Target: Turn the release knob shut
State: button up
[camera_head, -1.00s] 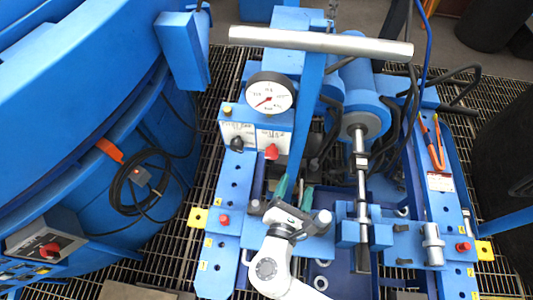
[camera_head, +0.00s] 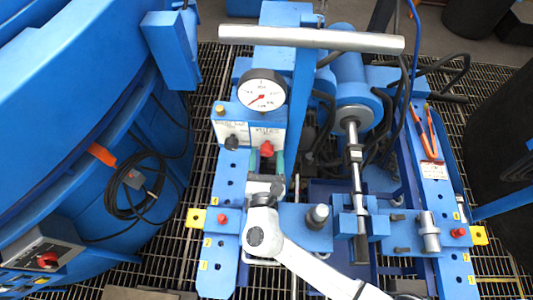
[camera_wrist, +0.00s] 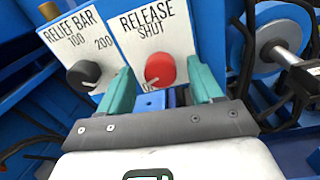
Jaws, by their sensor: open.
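The red release knob (camera_head: 267,149) is on the white panel below the gauge. In the wrist view the knob (camera_wrist: 160,69) sits under the words RELEASE SHUT, with a pale mark at its lower left. My gripper (camera_head: 266,167) is just in front of the knob, in line with it. In the wrist view its teal fingers (camera_wrist: 162,86) are open, one on each side of the knob. I cannot tell whether they touch it.
A black relief knob (camera_wrist: 84,75) is close to the left finger. A round gauge (camera_head: 262,91) is above the panel (camera_head: 249,134). A thick grey bar (camera_head: 310,39) crosses above the machine. A hydraulic cylinder (camera_head: 353,105) is to the right.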

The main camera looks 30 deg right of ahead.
jog(key=shift+w+d, duration=0.25)
jog(key=shift+w, duration=0.05)
jog(key=c, duration=1.1)
jog(key=shift+o, duration=0.2)
